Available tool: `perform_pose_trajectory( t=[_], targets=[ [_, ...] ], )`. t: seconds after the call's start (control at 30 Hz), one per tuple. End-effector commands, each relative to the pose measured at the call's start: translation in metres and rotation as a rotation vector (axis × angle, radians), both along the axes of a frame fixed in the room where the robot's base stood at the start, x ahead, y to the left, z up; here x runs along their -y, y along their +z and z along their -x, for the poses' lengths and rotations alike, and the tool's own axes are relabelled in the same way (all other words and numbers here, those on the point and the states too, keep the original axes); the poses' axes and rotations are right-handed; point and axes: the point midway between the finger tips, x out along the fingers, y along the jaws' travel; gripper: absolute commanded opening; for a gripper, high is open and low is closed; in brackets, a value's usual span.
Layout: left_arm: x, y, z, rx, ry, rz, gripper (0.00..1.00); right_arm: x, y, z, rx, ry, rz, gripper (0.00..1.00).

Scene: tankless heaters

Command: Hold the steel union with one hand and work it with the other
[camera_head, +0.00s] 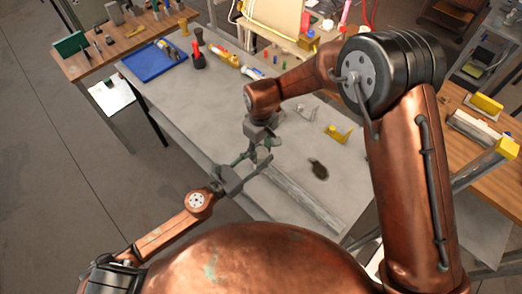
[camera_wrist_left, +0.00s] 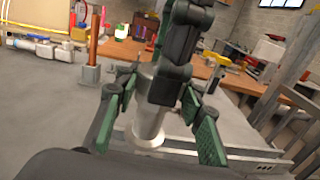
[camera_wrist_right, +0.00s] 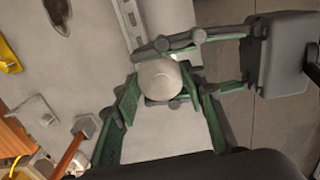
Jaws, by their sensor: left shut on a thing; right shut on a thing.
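The steel union (camera_wrist_left: 148,128) is a pale grey cylinder in the left wrist view, between the green-padded fingers. In the right wrist view its round end (camera_wrist_right: 160,79) faces the camera. In the head view the fingers mostly hide it. My left gripper (camera_head: 252,168) reaches in from the lower left and is shut on the union from the side. My right gripper (camera_head: 258,154) points down from above and is shut on it too. The two sets of fingers sit close together, at right angles.
The grey workbench (camera_head: 225,120) lies below. A long metal rail (camera_head: 305,201) runs along its near edge. A dark oval piece (camera_head: 319,170) and a yellow bracket (camera_head: 338,133) lie to the right. A blue tray (camera_head: 153,61) and several tools stand at the far left.

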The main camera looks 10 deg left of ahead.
Motion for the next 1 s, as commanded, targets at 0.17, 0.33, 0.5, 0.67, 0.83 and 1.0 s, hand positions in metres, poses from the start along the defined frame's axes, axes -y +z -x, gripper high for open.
perform_pose_trajectory(
  t=[0.17, 0.33, 0.5, 0.67, 0.83, 1.0],
  targets=[
    [0.0002, 0.0012, -0.0002, 0.002, 0.0, 0.001, 0.0, -0.0011, 0.0002, 0.0013, -0.002, 0.001, -0.002, 0.18],
    [0.0003, 0.0012, -0.0003, 0.002, 0.0, 0.001, 0.0, -0.0014, 0.0002, 0.0016, -0.004, 0.002, -0.002, 0.09],
    [0.0004, 0.0012, -0.0002, 0.002, -0.001, 0.001, 0.0, -0.0018, 0.0002, 0.002, -0.006, 0.166, -0.005, 0.09],
    [0.0009, 0.0012, 0.0001, 0.002, -0.002, 0.001, 0.0, -0.0025, 0.0005, 0.0022, -0.004, 0.299, -0.005, 0.09],
    [0.0014, 0.0011, 0.0004, 0.002, -0.003, 0.001, 0.0, -0.0032, 0.0006, 0.0025, -0.003, 0.302, -0.006, 0.09],
    [0.0016, 0.0011, 0.0006, 0.002, -0.004, 0.001, 0.0, -0.0034, 0.0007, 0.0023, -0.003, 0.301, -0.007, 0.44]
  ],
)
